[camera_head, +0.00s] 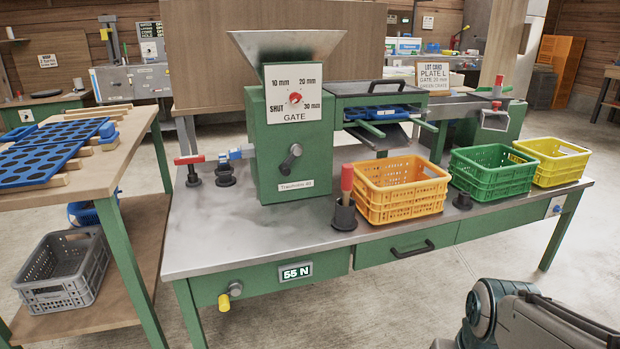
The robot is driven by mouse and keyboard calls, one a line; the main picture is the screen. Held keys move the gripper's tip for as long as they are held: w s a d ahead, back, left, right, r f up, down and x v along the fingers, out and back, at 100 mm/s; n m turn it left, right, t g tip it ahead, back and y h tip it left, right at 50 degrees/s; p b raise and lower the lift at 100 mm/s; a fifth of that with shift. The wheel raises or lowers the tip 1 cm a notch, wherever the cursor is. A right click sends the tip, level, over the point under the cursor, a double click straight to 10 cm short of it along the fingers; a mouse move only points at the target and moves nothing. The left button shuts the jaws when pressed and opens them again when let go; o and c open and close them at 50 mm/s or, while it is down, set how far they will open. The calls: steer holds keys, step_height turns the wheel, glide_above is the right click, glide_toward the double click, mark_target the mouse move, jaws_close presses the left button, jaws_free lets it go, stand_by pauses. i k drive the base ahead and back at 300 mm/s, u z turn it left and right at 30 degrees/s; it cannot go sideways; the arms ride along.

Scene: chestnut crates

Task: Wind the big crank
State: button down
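A green machine (258,150) with a metal hopper (285,45) stands on the metal-topped bench. A dark crank-like lever (290,158) sits on its front, below the gate dial (295,99), whose red pointer is near the middle of the plate. A red-handled part (190,160) stands in a black holder at the bench's left. A red grip (347,180) stands upright in a black cup in front of the machine. I cannot tell which of these is the big crank. Part of my arm shows at the lower right, apart from the bench; my gripper is not in view.
An orange crate (374,210), a green crate (465,181) and a yellow crate (588,170) line the bench's right side. The bench front has a yellow knob (224,302) and a "55 N" display (297,272). A wooden-topped table (95,185) stands left. Floor in front is clear.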

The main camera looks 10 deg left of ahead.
mark_target(297, 151)
steer(key=u, duration=0.45)
steer(key=i, duration=1)
